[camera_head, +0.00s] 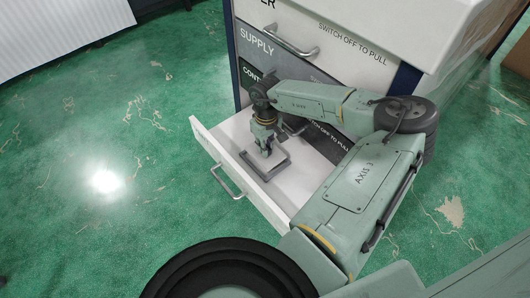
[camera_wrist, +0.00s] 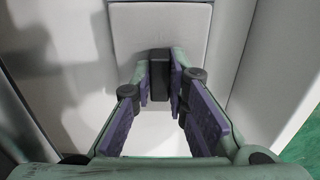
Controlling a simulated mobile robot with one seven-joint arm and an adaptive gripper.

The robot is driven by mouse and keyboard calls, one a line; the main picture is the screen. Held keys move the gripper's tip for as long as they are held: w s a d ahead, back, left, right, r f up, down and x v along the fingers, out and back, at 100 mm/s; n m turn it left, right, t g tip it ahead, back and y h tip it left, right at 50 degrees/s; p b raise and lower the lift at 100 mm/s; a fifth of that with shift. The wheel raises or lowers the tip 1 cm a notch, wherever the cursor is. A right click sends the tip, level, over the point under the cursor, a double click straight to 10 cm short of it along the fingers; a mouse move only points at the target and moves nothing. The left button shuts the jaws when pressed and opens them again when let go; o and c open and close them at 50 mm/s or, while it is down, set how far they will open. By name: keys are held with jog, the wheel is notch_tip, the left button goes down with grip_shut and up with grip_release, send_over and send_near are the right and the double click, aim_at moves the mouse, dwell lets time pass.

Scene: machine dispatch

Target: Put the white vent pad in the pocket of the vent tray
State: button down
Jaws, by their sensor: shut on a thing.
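My gripper (camera_head: 266,149) reaches down into the open drawer. In the wrist view its purple-padded fingers (camera_wrist: 160,92) close on a small black block (camera_wrist: 160,66). This block stands in front of a pale, round-cornered square panel (camera_wrist: 158,30), which looks like the white vent pad with its black grip. In the head view a dark grey square outline (camera_head: 281,166) with a pale middle lies below the fingers. It looks like the vent tray, but I cannot tell pad from tray there. Whether the pad touches the tray is hidden by the fingers.
The white drawer (camera_head: 205,138) is pulled out of the cabinet, with a metal handle (camera_head: 228,181) on its front. Its walls stand close on both sides in the wrist view. A shut drawer marked SUPPLY (camera_head: 257,38) is above. Green floor (camera_head: 90,170) lies clear at the left.

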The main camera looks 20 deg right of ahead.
jog(key=shift+w+a, duration=0.1)
jog(key=shift+w, duration=0.1)
notch_tip(320, 180, down, 2)
jog(key=b, duration=0.3)
jog(key=shift+f, duration=0.75)
jog(key=shift+f+b, duration=0.15)
jog(key=shift+b, duration=0.15)
jog(key=c, duration=1.6)
grip_release()
